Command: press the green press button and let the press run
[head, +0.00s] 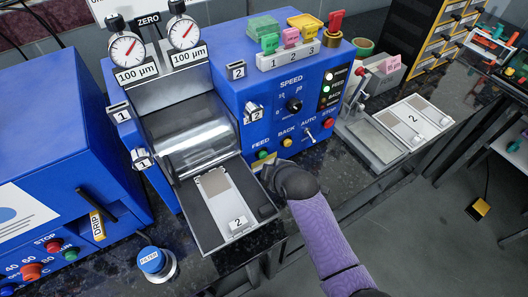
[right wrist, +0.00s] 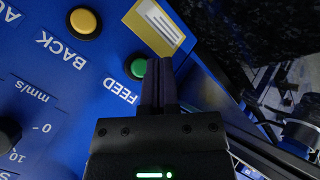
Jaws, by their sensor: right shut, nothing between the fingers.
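The blue press (head: 230,95) has two metal rollers (head: 195,135), two dials on top and a control panel on its right side. The green FEED button (head: 262,154) is at the panel's lower left. In the right wrist view the green button (right wrist: 138,68) shows beside my fingertips, partly covered by them. My right gripper (right wrist: 160,64) is shut and empty, its tips at the button's edge; I cannot tell whether they touch it. In the head view my right gripper (head: 267,168) is dark on a purple arm. A plate marked 2 (head: 232,208) lies on the tray before the rollers. My left gripper is not in view.
A yellow BACK button (head: 287,142) and a red STOP button (head: 327,123) sit on the same panel. A blue FILTER knob (head: 152,260) stands at the front. Another blue machine (head: 60,130) is at left. More trays lie right on the dark counter.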

